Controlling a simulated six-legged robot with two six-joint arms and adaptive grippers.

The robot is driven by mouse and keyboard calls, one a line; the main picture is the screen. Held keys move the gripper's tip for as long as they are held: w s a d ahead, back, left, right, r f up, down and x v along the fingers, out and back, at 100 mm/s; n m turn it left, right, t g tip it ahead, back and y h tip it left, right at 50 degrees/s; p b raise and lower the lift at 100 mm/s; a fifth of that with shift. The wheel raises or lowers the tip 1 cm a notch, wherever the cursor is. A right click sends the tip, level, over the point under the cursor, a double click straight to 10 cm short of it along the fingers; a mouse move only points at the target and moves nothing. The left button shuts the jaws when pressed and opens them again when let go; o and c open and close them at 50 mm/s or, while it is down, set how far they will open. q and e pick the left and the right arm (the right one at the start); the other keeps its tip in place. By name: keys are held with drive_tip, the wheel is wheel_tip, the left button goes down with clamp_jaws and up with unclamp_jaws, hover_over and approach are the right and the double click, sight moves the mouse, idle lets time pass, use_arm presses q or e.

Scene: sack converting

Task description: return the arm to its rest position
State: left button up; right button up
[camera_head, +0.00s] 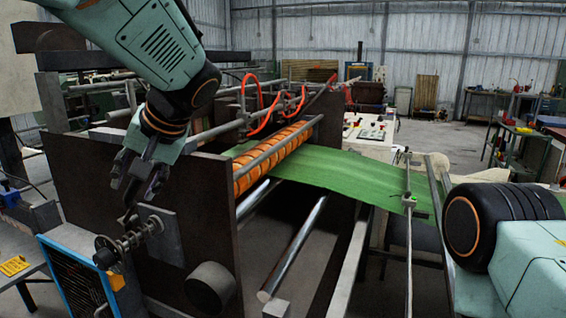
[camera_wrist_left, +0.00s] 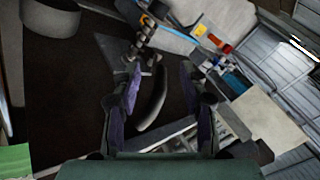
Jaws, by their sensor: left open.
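My left arm (camera_head: 150,45) reaches in from the upper left in the head view and points down. Its gripper (camera_head: 140,192) hangs beside the dark side plate of the machine (camera_head: 85,150), above a short shaft with collars (camera_head: 130,243). In the left wrist view the two fingers of this gripper (camera_wrist_left: 160,75) stand apart. A dark curved bar (camera_wrist_left: 155,102) shows between them; I cannot tell how far beyond the fingers it lies. I see nothing gripped. My right gripper is out of view; only part of my right arm shows at the lower right.
An orange roller (camera_head: 275,160) and a green web (camera_head: 340,173) lie right of the side plate. Red hoses (camera_head: 262,105) loop above. A blue-framed unit (camera_head: 75,280) and a round dark knob (camera_head: 210,288) stand below the gripper. Open floor (camera_head: 450,140) lies far behind.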

use_arm(q)
wheel_tip(320, 180, down, 18)
drive_tip(key=m+g+h+b, duration=0.1)
drive_tip(key=m+h+b, duration=0.1)
drive_tip(key=b, duration=0.1)
drive_tip(key=s+d+f+h+b, duration=0.15)
drive_tip(key=s+f, duration=0.25)
drive_tip(key=f, duration=0.4)
drive_tip(key=s+f+g+h+b, duration=0.1)
drive_tip(key=s+f+b, duration=0.15)
drive_tip(key=f, duration=0.55)
drive_tip(key=s+d+f+h+b, duration=0.1)
drive_tip(key=s+f, duration=0.4)
drive_tip(key=f, duration=0.3)
drive_tip(key=s+f+b, duration=0.3)
drive_tip(key=s+f, duration=0.6)
drive_tip(key=s, duration=0.3)
drive_tip(key=s+f+g+h+b, duration=0.1)
drive_tip(key=s+f+b, duration=0.2)
drive_tip(key=s+f, duration=0.6)
drive_tip(key=s, duration=0.3)
drive_tip(key=shift+a+b, duration=0.25)
drive_tip(key=shift+b, duration=0.05)
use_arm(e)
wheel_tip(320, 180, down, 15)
use_arm(q)
drive_tip(key=shift+h, duration=0.25)
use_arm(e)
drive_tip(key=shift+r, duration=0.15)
